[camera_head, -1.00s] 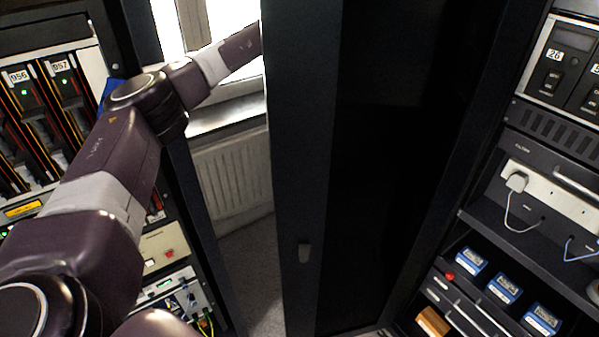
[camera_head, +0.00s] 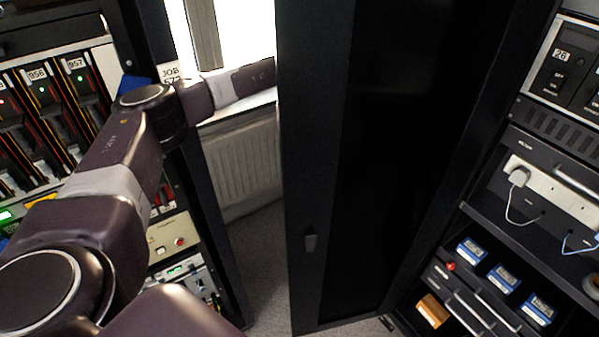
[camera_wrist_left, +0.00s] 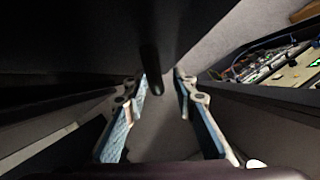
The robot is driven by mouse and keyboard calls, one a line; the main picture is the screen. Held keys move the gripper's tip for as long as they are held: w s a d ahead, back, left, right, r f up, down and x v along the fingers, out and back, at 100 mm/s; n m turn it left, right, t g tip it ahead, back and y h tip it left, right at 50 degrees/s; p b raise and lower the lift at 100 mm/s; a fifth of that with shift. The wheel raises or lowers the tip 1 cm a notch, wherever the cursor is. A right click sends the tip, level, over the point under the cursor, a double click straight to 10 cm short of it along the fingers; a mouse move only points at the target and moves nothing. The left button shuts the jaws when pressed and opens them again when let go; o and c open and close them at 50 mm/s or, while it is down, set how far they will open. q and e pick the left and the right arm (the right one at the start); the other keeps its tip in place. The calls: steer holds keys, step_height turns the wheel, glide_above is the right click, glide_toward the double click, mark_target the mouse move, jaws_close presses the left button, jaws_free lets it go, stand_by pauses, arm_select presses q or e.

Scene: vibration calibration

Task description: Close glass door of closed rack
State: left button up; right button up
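The rack's dark glass door (camera_head: 420,150) stands open in the middle of the head view, with a broad black frame (camera_head: 313,150) along its left side. My right gripper is not in view.
The open rack (camera_head: 540,190) with instruments, blue boxes (camera_head: 503,278) and a white socket panel (camera_head: 550,190) stands at the right. Another equipment rack (camera_head: 60,110) stands at the left. A radiator (camera_head: 245,165) is under the window, with clear floor (camera_head: 262,270) before the door.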

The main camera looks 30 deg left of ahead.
arm_select(q)
jaws_close()
steer(key=shift+d, duration=0.15)
stand_by(0.4)
